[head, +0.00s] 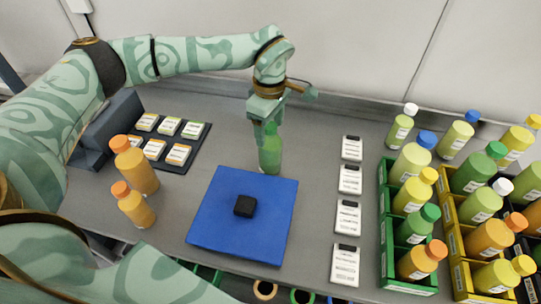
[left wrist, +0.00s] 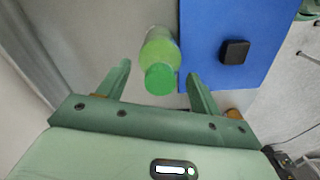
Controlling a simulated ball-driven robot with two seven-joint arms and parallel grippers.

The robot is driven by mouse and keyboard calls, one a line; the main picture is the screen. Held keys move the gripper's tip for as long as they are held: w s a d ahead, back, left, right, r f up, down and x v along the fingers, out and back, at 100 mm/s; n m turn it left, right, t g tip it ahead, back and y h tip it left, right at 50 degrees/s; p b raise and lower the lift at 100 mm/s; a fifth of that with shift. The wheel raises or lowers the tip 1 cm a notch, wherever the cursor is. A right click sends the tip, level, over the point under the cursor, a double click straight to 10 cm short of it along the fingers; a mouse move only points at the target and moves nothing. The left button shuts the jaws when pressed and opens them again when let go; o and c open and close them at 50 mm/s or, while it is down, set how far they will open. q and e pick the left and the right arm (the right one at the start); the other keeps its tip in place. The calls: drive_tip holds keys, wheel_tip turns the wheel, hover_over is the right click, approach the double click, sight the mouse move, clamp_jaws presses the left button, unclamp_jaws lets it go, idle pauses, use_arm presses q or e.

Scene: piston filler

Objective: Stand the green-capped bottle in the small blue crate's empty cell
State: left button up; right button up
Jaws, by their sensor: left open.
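A green bottle (head: 270,155) stands upright on the grey table, just beyond the blue mat. Its green cap (left wrist: 160,78) shows in the left wrist view, between the two fingers with a gap on each side. My left gripper (head: 267,120) points down over this bottle, open, and hides its top in the head view. I cannot make out a small blue crate with an empty cell in either view. My right gripper is not in view.
A flat blue mat (head: 223,232) bears a small black block (head: 245,206). Two orange bottles (head: 136,165) stand at left, near a dark tray of cards (head: 195,153). White labelled boxes (head: 349,179) line the right. Green (head: 384,233) and yellow (head: 455,255) crates hold bottles further right.

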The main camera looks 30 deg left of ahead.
use_arm(q)
drive_tip(key=shift+f, duration=0.5)
drive_tip(key=shift+s, duration=0.1)
clamp_jaws()
